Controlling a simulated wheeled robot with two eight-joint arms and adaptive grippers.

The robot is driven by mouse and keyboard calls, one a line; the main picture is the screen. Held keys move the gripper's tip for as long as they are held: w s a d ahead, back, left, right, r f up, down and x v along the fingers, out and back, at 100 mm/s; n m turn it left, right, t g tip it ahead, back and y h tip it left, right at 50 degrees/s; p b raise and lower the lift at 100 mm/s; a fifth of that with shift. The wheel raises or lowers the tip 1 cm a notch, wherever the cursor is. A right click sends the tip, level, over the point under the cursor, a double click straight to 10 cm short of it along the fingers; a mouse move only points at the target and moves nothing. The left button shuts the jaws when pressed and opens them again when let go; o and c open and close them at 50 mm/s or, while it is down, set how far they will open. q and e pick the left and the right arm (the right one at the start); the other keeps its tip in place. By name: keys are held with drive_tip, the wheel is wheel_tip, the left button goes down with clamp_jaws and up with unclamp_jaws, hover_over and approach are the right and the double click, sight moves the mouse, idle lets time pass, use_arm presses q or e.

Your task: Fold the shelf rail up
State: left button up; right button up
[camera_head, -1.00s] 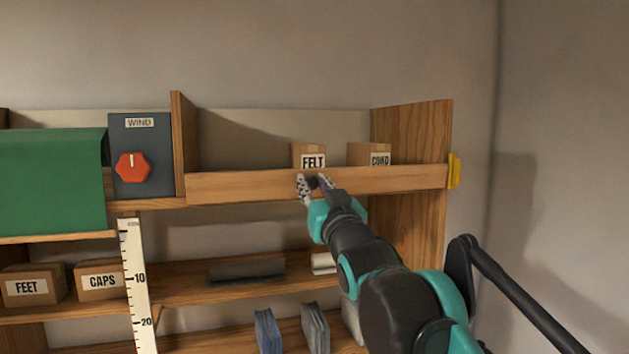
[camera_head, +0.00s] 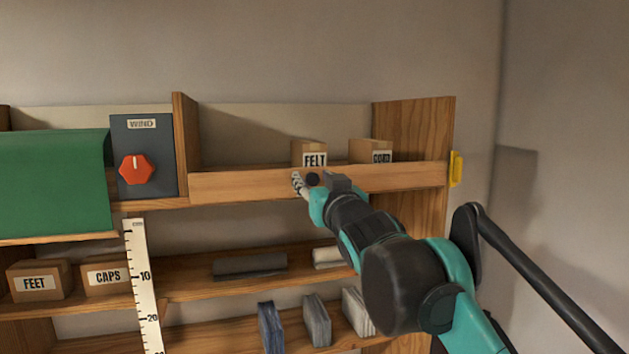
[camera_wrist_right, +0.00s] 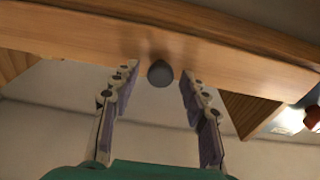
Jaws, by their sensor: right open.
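The shelf rail (camera_head: 250,185) is a light wooden board across the front of the upper shelf. It also crosses the top of the right wrist view (camera_wrist_right: 75,38). A dark round knob (camera_head: 313,179) sits on the rail's face and shows clearly in the right wrist view (camera_wrist_right: 160,73). My right gripper (camera_head: 316,185) is open in front of the rail. In the right wrist view its two fingers (camera_wrist_right: 158,85) stand on either side of the knob, with gaps on both sides. My left gripper is not in view.
Boxes marked FELT (camera_head: 314,155) and CORD (camera_head: 374,152) stand behind the rail. A yellow piece (camera_head: 456,168) is on the right side panel. A red WIND knob (camera_head: 136,169) and a green cover (camera_head: 55,182) are at left. Lower shelves hold boxes and rolls.

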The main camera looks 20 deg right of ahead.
drive_tip(key=s+f, duration=0.1)
drive_tip(key=s, duration=1)
drive_tip(key=shift+s+d+f, duration=0.2)
drive_tip(key=shift+s+f, duration=0.1)
drive_tip(key=shift+s, duration=0.1)
